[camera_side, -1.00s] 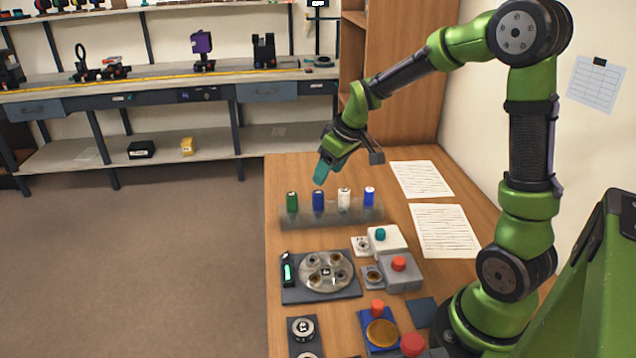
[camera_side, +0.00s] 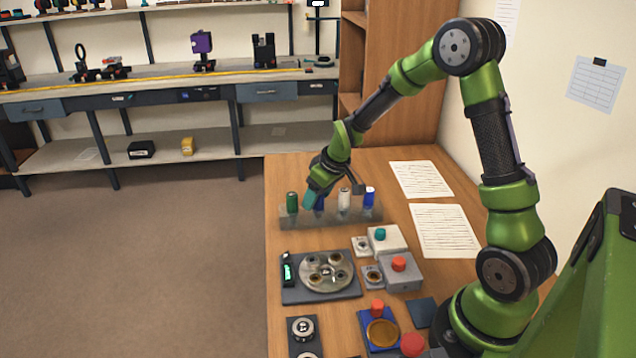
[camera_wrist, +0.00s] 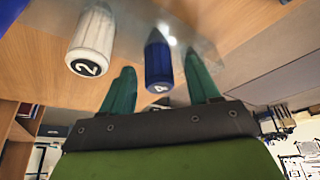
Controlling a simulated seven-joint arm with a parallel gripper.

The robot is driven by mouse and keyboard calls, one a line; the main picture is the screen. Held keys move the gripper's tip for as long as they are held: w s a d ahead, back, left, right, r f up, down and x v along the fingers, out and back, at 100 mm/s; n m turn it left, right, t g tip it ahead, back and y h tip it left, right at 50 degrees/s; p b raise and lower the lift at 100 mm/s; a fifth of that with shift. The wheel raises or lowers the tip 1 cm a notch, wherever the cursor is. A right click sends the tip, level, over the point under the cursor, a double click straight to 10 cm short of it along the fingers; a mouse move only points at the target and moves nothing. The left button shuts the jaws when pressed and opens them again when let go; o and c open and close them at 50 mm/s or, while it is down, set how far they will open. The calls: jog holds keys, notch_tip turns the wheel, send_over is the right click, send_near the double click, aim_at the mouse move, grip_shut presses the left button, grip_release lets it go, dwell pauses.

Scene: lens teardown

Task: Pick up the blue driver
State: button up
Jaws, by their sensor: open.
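A blue driver (camera_side: 320,202) marked 4 stands in a clear rack (camera_side: 345,215), partly hidden by my gripper (camera_side: 311,197) in the side view. In the wrist view the blue driver (camera_wrist: 158,62) shows between the two teal fingers of my gripper (camera_wrist: 160,64). My gripper is open, with a gap visible on both sides of the driver. A second blue driver (camera_side: 369,196) stands at the right end of the rack. A white driver (camera_side: 344,199) marked 2 stands between the blue ones; it also shows in the wrist view (camera_wrist: 92,38).
A green driver (camera_side: 292,202) stands at the rack's left end, close to my fingers. In front are a round lens plate (camera_side: 326,272) and grey blocks with a teal knob (camera_side: 381,235) and red knob (camera_side: 399,264). Papers (camera_side: 421,179) lie right of the rack.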

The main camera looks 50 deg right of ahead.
jog(key=c, duration=1.1)
